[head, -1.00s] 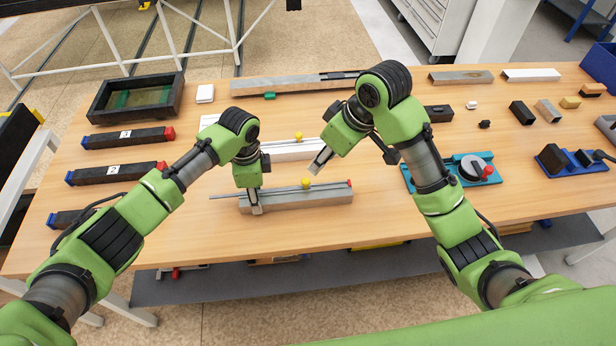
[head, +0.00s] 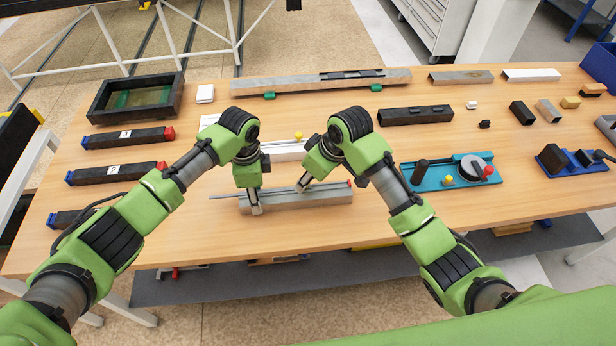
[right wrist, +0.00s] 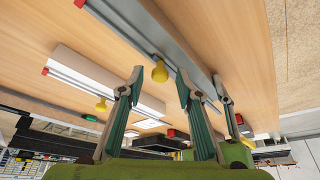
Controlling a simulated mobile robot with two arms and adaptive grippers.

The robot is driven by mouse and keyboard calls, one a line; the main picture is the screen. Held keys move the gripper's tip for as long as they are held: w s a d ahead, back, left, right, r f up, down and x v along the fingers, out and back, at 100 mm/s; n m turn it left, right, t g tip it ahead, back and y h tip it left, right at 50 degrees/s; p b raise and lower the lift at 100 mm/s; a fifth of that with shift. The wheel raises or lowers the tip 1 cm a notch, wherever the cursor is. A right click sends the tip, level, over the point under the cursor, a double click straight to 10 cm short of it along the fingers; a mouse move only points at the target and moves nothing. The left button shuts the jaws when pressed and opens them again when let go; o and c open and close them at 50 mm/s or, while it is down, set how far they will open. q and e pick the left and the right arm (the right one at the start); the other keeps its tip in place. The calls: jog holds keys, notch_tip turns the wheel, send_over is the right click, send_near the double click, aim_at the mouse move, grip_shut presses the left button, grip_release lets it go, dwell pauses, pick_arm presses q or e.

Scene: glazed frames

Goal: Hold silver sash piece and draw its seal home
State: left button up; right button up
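The silver sash piece (head: 325,199) lies on the table in front of me, with a red tip at its right end. Its thin grey seal (head: 222,196) sticks out past the left end. My left gripper (head: 256,208) is closed over the left part of the sash piece. My right gripper (head: 301,186) is low over the middle of the sash piece. In the right wrist view its fingers (right wrist: 160,84) are apart, with the sash's yellow knob (right wrist: 159,72) between them; I cannot tell contact. The head view hides this knob behind the right gripper.
A white sash piece (head: 285,152) with a yellow knob (head: 298,136) lies just behind. Black numbered bars (head: 125,138) lie at the left, and a blue fixture (head: 440,174) stands at the right. The table front is clear.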

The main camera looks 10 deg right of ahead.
grip_shut()
jog(key=d, duration=1)
jog(key=shift+d, duration=0.4)
pick_arm(q)
jog(key=shift+a+f, duration=0.1)
jog(key=shift+a, duration=0.1)
pick_arm(e)
grip_release()
pick_arm(q)
jog(key=shift+d, duration=0.1)
pick_arm(e)
jog(key=shift+a, duration=0.1)
